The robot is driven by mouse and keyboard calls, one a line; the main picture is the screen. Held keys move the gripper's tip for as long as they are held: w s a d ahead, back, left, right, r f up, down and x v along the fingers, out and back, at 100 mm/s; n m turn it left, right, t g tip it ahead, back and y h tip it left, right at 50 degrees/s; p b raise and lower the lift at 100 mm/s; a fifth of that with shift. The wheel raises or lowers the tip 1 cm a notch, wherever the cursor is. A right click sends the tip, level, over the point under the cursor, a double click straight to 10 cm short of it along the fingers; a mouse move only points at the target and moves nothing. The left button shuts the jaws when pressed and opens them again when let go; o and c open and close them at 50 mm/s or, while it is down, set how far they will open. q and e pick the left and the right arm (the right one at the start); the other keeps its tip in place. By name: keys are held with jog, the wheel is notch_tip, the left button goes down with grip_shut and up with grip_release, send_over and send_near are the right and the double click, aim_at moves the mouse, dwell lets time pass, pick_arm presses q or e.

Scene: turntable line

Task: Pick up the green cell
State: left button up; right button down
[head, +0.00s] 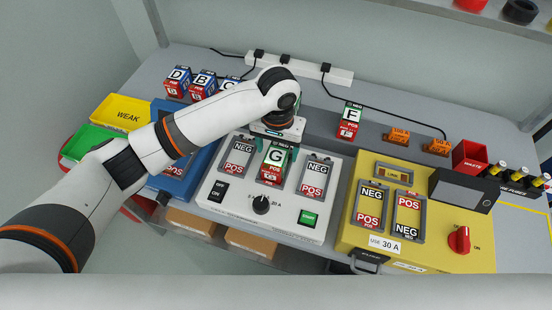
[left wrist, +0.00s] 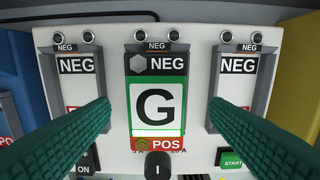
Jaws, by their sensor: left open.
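The green cell marked G (head: 274,158) stands in the middle bay of the white charger box (head: 245,203), NEG end at the back and POS end at the front. In the left wrist view the G cell (left wrist: 157,103) is centred between my finger pads. My left gripper (head: 277,137) is over the back of that bay, open. In the left wrist view its green ribbed fingers (left wrist: 165,118) are spread wide on both sides of the G cell, with gaps to it. Another cell with green, marked F (head: 349,118), stands behind on the bench. My right gripper is not in view.
The bays beside G have grey frames with NEG and POS labels. Cells D, B and C (head: 230,88) stand at the back left. A yellow box (head: 345,225) with a red knob is at the right. A power strip (head: 300,67) with cables lies behind.

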aim_at(276, 155)
pick_arm(q)
jog(key=f, duration=0.3)
jog(key=shift+a+f+p, duration=0.2)
jog(key=shift+f+p, duration=0.1)
jog(key=shift+p, duration=0.05)
jog(key=shift+f, duration=0.2)
jog(key=shift+c, duration=0.8)
jog(key=c, duration=1.2)
jog(key=shift+c, duration=0.6)
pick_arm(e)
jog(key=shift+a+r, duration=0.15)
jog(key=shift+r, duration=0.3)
